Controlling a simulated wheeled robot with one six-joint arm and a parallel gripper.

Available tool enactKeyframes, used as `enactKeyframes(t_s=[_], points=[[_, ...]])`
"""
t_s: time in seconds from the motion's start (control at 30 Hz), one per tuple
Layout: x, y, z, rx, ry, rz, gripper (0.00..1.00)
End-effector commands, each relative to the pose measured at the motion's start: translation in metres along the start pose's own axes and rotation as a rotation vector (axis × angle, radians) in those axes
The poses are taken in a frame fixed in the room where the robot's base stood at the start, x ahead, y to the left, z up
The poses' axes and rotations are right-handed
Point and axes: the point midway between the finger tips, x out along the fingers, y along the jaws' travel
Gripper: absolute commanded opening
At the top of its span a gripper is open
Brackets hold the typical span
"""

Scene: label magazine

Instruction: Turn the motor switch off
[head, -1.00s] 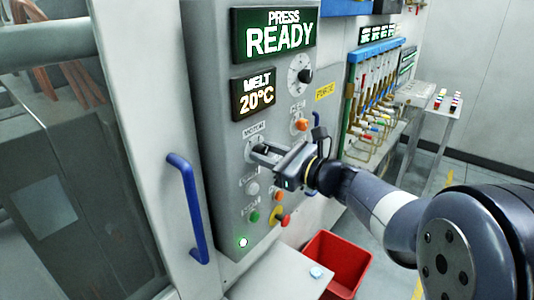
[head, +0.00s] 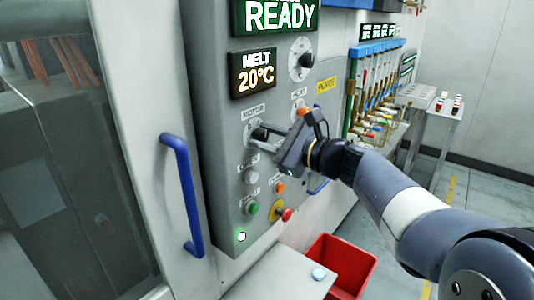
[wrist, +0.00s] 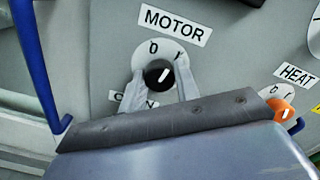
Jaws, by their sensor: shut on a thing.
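The motor switch (wrist: 157,74) is a black round knob with a white mark, on a pale dial under the MOTOR label (wrist: 174,22). The mark leans up and right, toward the "I" and away from the "0". In the wrist view my gripper (wrist: 161,77) has one finger on each side of the knob and is shut on it. In the head view my gripper (head: 267,138) reaches the motor dial on the grey panel from the right, and its fingers partly hide the knob.
The orange HEAT knob (wrist: 281,109) is close on the right. Push buttons, including a green one (head: 252,208) and a red one (head: 286,214), sit below the gripper. A blue door handle (head: 182,195) stands out at left. A red bin (head: 352,267) is below right.

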Motion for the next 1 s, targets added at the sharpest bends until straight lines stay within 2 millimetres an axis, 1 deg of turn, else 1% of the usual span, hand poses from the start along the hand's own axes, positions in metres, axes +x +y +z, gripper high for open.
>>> enactKeyframes(t_s=[0.03, 0.6, 0.8, 1.0], points=[[0.0000, 0.0046, -0.0059, -0.049, 0.000, 0.000, 0.08], [0.0002, 0.0043, -0.0048, -0.566, 0.015, 0.005, 0.08], [0.0003, 0.0034, -0.0035, -0.695, 0.019, 0.006, 0.08], [0.0003, 0.0027, -0.0025, -0.778, 0.022, 0.008, 0.08]])
